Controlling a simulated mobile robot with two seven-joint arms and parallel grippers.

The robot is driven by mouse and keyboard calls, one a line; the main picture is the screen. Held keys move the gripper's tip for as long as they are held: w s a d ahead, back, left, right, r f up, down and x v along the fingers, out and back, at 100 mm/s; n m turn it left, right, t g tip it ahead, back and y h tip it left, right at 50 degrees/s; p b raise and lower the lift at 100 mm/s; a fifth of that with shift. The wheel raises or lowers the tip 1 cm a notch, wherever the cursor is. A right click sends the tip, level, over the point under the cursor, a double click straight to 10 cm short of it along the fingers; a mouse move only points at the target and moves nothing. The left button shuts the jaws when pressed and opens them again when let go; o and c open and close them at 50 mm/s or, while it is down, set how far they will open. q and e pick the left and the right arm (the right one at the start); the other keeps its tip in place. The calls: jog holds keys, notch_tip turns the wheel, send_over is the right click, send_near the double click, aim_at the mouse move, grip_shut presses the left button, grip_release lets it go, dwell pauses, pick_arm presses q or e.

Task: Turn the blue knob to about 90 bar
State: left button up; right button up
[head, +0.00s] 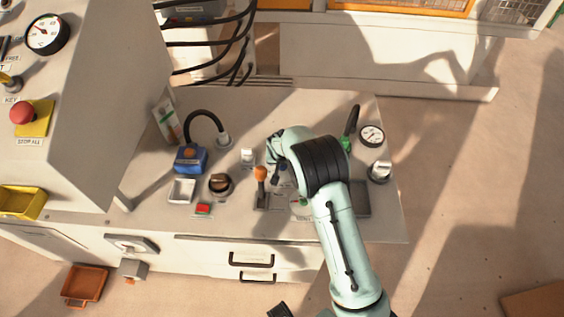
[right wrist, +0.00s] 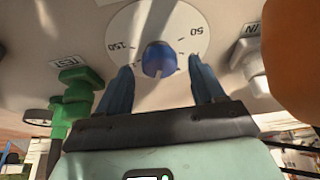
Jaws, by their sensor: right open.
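The blue knob (right wrist: 159,60) sits at the middle of a white round dial (right wrist: 165,18) in the right wrist view. The dial's numbers appear upside down, with 150 at the left and 50 at the right. A pale mark shows on the knob's lower side; I cannot tell the exact setting. My right gripper (right wrist: 160,66) is open, with one finger on each side of the knob and a gap visible on both sides. In the head view my right gripper (head: 277,162) is over the bench, and my arm hides the knob. My left gripper is not in view.
An orange-topped lever (head: 260,174) stands close left of my right gripper; an orange shape (right wrist: 293,50) is near at the right in the wrist view. A green valve (right wrist: 75,95) is at the left there. A gauge (head: 371,135) stands at the bench's right.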

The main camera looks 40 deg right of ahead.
jog(key=shift+w+d+f, duration=0.15)
jog(key=shift+f, duration=0.4)
jog(key=c, duration=1)
